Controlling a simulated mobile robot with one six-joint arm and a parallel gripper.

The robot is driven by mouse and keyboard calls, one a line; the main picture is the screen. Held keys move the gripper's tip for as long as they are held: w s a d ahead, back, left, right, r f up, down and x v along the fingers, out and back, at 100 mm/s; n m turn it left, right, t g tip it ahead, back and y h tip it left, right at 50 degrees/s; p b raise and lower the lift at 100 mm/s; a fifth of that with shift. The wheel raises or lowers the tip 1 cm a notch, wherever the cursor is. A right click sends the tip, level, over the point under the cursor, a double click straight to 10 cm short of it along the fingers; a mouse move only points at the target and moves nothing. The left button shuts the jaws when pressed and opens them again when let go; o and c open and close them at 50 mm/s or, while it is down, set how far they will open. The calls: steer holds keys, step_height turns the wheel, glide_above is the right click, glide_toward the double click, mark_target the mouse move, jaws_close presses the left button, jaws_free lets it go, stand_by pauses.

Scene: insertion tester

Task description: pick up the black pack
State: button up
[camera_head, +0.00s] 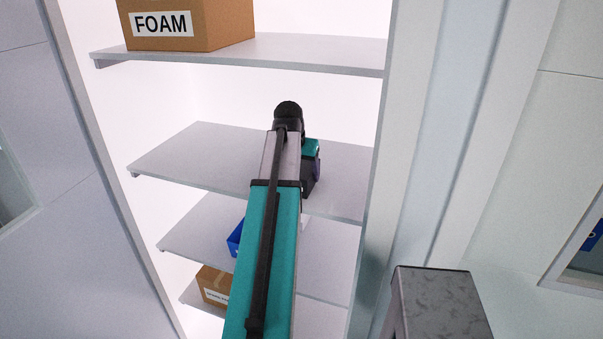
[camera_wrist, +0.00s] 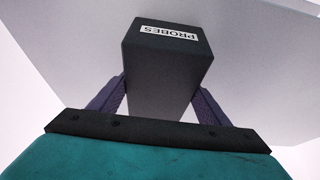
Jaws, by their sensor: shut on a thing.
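The black pack (camera_wrist: 165,44) shows in the wrist view as a dark box with a white PROBES label, upside down in the picture. My gripper (camera_wrist: 158,100) has one purple finger on each side of the pack and is shut on it. The fingertips are partly hidden by the pack. In the head view my gripper (camera_head: 318,167) is mostly hidden behind my arm, in front of the middle shelf (camera_head: 200,155). I cannot make out the pack clearly there. Whether the pack touches a shelf I cannot tell.
A FOAM carton (camera_head: 215,22) stands on the top shelf (camera_head: 320,53). A blue bin (camera_head: 236,238) and a small brown carton (camera_head: 213,284) are on lower shelves, partly behind my arm. Cabinet walls close in both sides. The middle shelf's left part is bare.

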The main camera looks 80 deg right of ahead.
steer(key=shift+r, duration=0.15)
steer(key=shift+d+r+b, duration=0.1)
steer(key=shift+r+b, duration=0.95)
steer(key=shift+r, duration=0.35)
steer(key=shift+a+r, duration=0.1)
steer(key=shift+a, duration=0.2)
steer(key=w+a+r+b, duration=0.1)
steer(key=a+b, duration=0.4)
steer(key=a, duration=1)
steer(key=shift+a+r, duration=0.3)
steer(key=shift+w+f+b, duration=0.1)
steer(key=shift+w+b, duration=0.05)
steer(key=shift+b, duration=0.15)
